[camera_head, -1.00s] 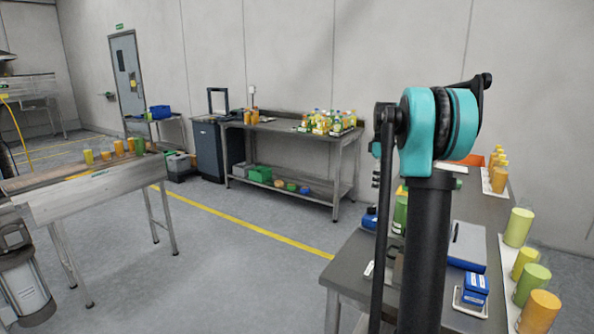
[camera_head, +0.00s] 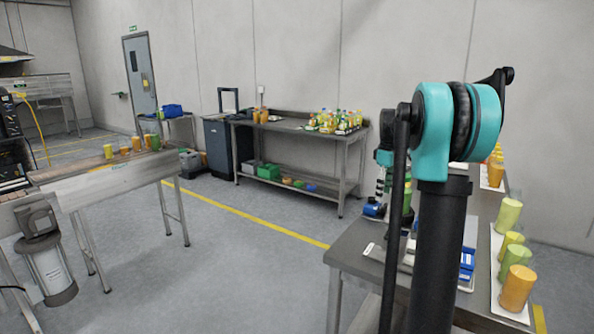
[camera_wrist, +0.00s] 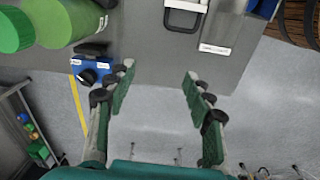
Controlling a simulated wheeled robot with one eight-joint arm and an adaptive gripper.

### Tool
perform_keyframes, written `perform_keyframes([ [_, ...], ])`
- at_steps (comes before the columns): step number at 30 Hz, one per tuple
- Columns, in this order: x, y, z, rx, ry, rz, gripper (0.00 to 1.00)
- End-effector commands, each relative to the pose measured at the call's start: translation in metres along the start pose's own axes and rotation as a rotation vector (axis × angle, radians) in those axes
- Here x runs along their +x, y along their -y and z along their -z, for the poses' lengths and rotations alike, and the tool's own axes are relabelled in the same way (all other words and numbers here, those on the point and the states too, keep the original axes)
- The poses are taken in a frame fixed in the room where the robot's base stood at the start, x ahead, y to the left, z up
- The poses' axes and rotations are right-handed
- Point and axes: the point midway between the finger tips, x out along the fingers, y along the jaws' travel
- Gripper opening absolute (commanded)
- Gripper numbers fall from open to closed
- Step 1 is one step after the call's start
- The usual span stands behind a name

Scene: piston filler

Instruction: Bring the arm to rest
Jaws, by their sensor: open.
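My arm's teal joint and black links fill the right part of the head view. My gripper (camera_wrist: 158,88) shows in the wrist view with its two green-padded fingers wide apart and nothing between them. It points over the edge of the grey table (camera_wrist: 150,50), with floor below the fingers.
The near table (camera_head: 350,255) holds a white tray (camera_head: 513,318) of green and orange cups at right. A blue object (camera_wrist: 93,68) and a green container (camera_wrist: 75,20) lie close to my left finger. A conveyor (camera_head: 110,185) stands left; the floor between is clear.

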Motion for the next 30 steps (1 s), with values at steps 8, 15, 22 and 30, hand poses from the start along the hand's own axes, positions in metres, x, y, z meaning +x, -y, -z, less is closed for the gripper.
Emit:
perform_keyframes([
  [8, 0.021, 0.048, -0.008, 0.131, -0.028, -0.040, 0.52],
  [15, 0.061, 0.129, -0.028, 0.339, -0.089, -0.093, 0.52],
  [22, 0.120, 0.232, -0.068, 0.600, -0.186, -0.135, 0.52],
  [30, 0.179, 0.321, -0.113, 0.833, -0.289, -0.145, 0.52],
])
